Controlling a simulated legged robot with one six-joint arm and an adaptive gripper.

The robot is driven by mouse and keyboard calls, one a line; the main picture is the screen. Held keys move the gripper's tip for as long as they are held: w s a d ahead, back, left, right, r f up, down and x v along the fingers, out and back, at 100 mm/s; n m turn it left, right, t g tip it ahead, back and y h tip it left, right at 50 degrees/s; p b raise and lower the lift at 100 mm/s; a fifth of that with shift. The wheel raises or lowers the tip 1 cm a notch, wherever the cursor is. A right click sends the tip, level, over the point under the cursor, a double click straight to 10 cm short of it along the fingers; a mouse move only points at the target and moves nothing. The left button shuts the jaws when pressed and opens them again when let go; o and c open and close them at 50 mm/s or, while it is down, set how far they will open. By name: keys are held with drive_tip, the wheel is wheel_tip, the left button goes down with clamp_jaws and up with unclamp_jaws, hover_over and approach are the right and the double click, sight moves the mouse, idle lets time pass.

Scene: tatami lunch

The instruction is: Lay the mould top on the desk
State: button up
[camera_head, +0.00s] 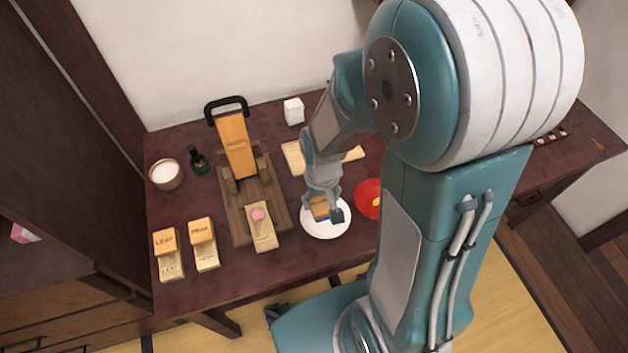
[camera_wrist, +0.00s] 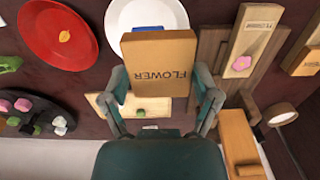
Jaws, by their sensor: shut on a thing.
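The mould top is a tan wooden block marked FLOWER (camera_wrist: 158,58), also seen in the head view (camera_head: 320,207). My gripper (camera_wrist: 162,84) is shut on it, one finger on each side; it shows in the head view too (camera_head: 326,196). The block is over the white plate (camera_head: 325,231), which is partly hidden behind it in the wrist view (camera_wrist: 130,12). I cannot tell whether they touch. The matching mould base (camera_head: 264,236) carries a pink flower-shaped sweet (camera_head: 258,214) and lies at the front of the wooden press stand (camera_head: 240,213).
Two more moulds, LEAF (camera_head: 165,241) and another (camera_head: 202,232), stand at the desk's left. A red plate (camera_head: 367,196) is right of the white plate. A pale board (camera_head: 294,157), white box (camera_head: 294,111), cup (camera_head: 166,175) and dark bottle (camera_head: 198,160) are behind. Bare desk (camera_head: 285,262) shows at front.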

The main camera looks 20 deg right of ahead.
drive_tip(key=w+f, duration=0.4)
drive_tip(key=w, duration=0.4)
hover_over(304, 187)
wheel_tip(304, 187, down, 6)
drive_tip(key=shift+s+r, duration=0.1)
drive_tip(key=shift+r, duration=0.05)
drive_tip(key=shift+f, duration=1.55)
drive_tip(key=o, duration=0.9)
drive_tip(key=shift+f, duration=0.1)
drive_tip(key=shift+c, duration=0.2)
